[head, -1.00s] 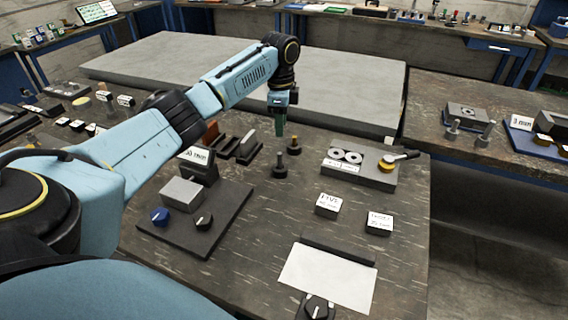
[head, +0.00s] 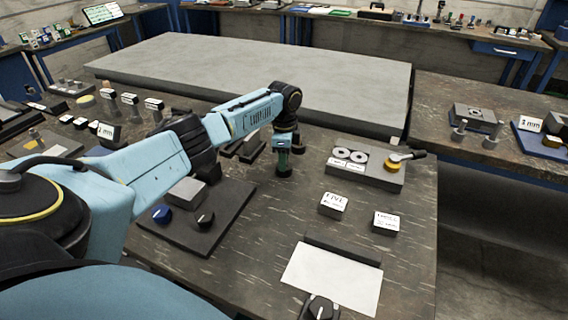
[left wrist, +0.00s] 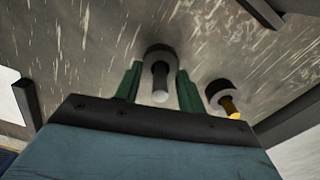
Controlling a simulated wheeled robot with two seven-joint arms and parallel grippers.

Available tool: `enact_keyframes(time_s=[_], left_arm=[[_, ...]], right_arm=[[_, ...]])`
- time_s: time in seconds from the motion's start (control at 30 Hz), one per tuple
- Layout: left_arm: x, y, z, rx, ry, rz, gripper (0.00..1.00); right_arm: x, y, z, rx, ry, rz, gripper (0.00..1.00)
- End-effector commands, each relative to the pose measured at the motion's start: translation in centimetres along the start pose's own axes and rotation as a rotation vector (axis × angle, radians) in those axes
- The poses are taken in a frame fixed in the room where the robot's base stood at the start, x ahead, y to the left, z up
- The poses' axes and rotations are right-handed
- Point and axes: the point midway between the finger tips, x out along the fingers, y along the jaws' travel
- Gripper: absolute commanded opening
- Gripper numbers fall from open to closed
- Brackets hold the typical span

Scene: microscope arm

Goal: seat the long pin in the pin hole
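My left gripper (head: 284,160) points down at a pin standing on the near bench. In the left wrist view its green fingers (left wrist: 158,90) are apart, one on each side of the grey-tipped pin (left wrist: 160,72) with a dark round base. I see gaps between fingers and shaft. A second pin with a yellow tip (left wrist: 228,105) stands beside it, outside the fingers. Which pin is the long one I cannot tell. A grey block (head: 366,174) with two pale rings and a yellow-based lever lies to the right; I cannot make out which opening is the pin hole. My right gripper is not in view.
Two small labelled blocks (head: 333,204) (head: 387,222) and a white sheet (head: 332,277) lie on the right and front. A dark plate (head: 215,228) with a grey block and knobs is left of the gripper. The bench between is clear.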

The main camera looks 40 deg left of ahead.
Motion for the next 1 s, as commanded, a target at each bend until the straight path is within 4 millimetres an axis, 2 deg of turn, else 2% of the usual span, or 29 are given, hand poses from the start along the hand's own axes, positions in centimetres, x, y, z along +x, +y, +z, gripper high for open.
enact_keyframes(time_s=[0.2,0.5,0.83,1.0], left_arm=[[0.0,0.0,0.0,0.0,0.0,0.0,0.38],[0.0,0.0,-0.1,0.0,0.001,0.0,0.0],[-0.3,0.0,-0.1,0.0,0.001,-0.001,0.0],[-2.8,-0.1,-0.1,0.0,0.003,-0.003,0.0]], right_arm=[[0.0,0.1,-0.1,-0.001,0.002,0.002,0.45],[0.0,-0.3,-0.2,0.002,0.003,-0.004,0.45],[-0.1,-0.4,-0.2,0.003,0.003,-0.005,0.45],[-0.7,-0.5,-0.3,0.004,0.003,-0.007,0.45]])
